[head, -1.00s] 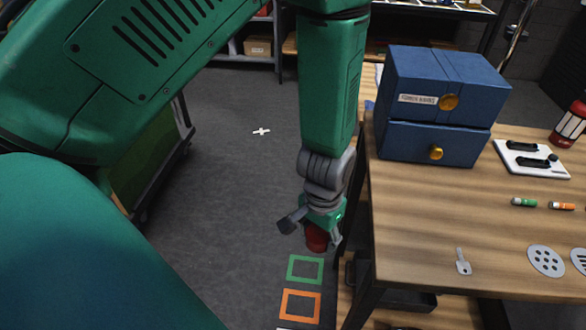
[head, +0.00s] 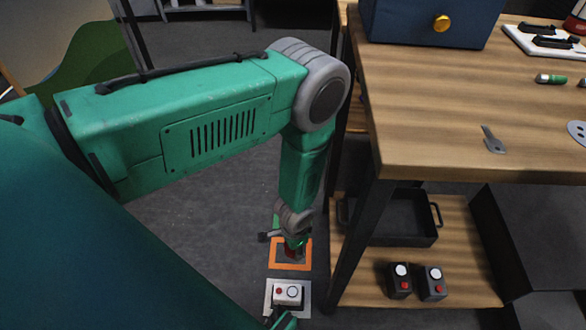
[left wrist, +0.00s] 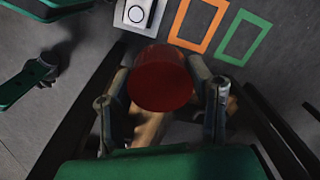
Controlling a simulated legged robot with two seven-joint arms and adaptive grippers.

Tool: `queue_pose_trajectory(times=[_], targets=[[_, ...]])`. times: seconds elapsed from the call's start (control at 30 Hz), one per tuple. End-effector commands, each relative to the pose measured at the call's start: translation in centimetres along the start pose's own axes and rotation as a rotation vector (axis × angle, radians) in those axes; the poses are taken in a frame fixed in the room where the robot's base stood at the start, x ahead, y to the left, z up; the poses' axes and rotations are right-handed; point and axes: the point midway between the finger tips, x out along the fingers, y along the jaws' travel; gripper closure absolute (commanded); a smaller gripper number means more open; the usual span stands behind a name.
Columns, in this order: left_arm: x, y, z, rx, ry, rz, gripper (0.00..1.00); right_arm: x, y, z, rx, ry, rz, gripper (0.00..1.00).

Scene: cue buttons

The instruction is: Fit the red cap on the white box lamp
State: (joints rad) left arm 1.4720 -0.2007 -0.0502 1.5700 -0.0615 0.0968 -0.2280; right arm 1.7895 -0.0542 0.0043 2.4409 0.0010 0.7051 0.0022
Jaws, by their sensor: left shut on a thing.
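My left gripper (head: 295,240) points down above the floor and is shut on the red cap (left wrist: 160,80). The cap fills the middle of the left wrist view, between the two fingers. In the head view the red cap (head: 292,254) shows small and partly covered, over the orange floor square. The white box lamp (head: 288,294) stands on the floor in the white square, just nearer to me than the cap. It has a red spot and a round white one on top. The left wrist view shows it partly, at the top (left wrist: 139,14).
The orange square (head: 291,267) outlines bare floor, and a green square (left wrist: 243,38) lies beyond it. A wooden table (head: 450,110) stands right. Its lower shelf (head: 465,255) holds a dark tray (head: 400,243) and two dark button boxes (head: 400,281) (head: 432,284).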

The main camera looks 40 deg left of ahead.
Motion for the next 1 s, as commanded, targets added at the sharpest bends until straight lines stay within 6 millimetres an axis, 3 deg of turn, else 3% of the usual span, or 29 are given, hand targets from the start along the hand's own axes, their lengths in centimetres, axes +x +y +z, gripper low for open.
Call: queue_pose_trajectory(times=[0.03, 0.2, 0.4, 0.53, 1.0], targets=[[2.8, 0.4, 0.3, 0.043, -0.003, 0.002, 0.73, 1.1, 0.0, 0.1, 0.000, 0.000, 0.000, 0.60], [9.5, 1.9, 1.1, 0.199, 0.001, 0.010, 0.73, 2.9, 0.0, 0.2, 0.000, 0.000, 0.000, 0.60], [15.2, 4.1, 2.0, 0.348, 0.006, 0.017, 0.73, 4.5, -0.1, 0.2, -0.001, 0.000, -0.001, 0.60], [17.0, 5.0, 2.3, 0.406, 0.010, 0.022, 0.73, 5.0, -0.1, 0.3, -0.001, 0.000, 0.000, 0.60], [20.1, 5.4, 2.5, 0.431, 0.013, 0.025, 0.73, 7.0, -0.1, 0.4, 0.000, 0.000, 0.000, 0.60]])
